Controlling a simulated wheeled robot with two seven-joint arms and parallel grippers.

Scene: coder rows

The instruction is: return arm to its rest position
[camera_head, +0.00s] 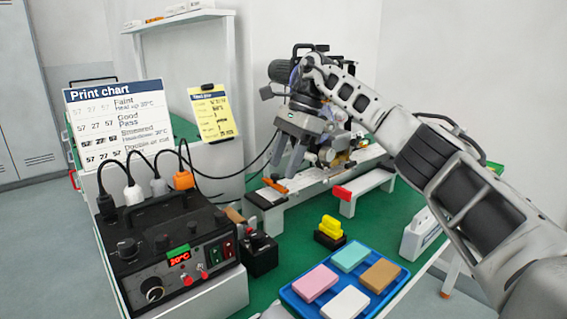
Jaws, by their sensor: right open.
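My right arm (470,200) comes in from the right and reaches across to the machine at the back of the green bench. My right gripper (299,160) hangs at its end, pointing down, with its fingers apart. It is over or in front of the coder machine (283,72), above the pale rail (300,190). The parts behind the fingers are partly hidden, and I cannot tell whether the gripper touches them. I see nothing clearly held. My left gripper does not show clearly; only a small grey piece is at the bottom edge.
A black control box (160,255) with cables stands at the front left. A blue tray (292,300) holds several coloured blocks. A yellow-handled stamp (330,228) and a red-ended pale stand (365,190) are nearby. A print chart (118,120) stands behind the box. Green bench (395,212) shows between them.

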